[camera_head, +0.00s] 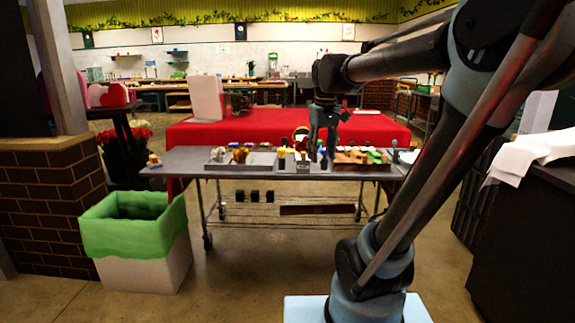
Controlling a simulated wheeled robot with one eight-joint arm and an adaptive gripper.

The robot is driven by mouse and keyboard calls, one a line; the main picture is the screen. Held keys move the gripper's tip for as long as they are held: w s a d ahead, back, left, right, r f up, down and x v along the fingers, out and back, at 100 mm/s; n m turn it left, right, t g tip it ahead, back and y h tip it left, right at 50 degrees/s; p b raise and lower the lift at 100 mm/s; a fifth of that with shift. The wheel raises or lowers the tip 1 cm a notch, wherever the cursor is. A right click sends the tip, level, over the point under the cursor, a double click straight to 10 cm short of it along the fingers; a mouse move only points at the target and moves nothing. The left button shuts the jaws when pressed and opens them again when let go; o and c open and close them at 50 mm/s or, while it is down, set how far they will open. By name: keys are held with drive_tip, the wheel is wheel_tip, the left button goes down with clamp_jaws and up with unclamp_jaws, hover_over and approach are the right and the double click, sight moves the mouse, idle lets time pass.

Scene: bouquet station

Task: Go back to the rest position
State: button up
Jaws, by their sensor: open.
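My gripper (322,150) hangs from my arm, pointing down over the metal table (185,160), right of the table's middle. It is open, and I see nothing held between its fingers. Its fingertips appear just above or in front of small items on the table. The gap between the fingertips and those items cannot be judged from this one view. My arm rises at the right and reaches across to the gripper.
The table carries trays (262,158) with several small colored items. A bin with a green liner (135,225) stands front left, by a brick wall (45,200). A red-covered table (220,130) is behind. A dark counter (530,225) stands right. The floor (240,270) in front is clear.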

drive_tip(key=s+d+f+m, duration=0.2)
drive_tip(key=s+d+f, duration=0.2)
drive_tip(key=s+f, duration=0.4)
drive_tip(key=s+d+f+m+t, duration=0.1)
drive_tip(key=s+d+f, duration=0.3)
drive_tip(key=s+f, duration=0.5)
wheel_tip(320, 180, down, 3)
drive_tip(key=shift+r+m, duration=0.15)
drive_tip(key=shift+m, duration=0.65)
drive_tip(key=shift+s+f, duration=0.2)
drive_tip(key=shift+f, duration=0.1)
drive_tip(key=c, duration=0.3)
drive_tip(key=shift+s+a+f, duration=0.1)
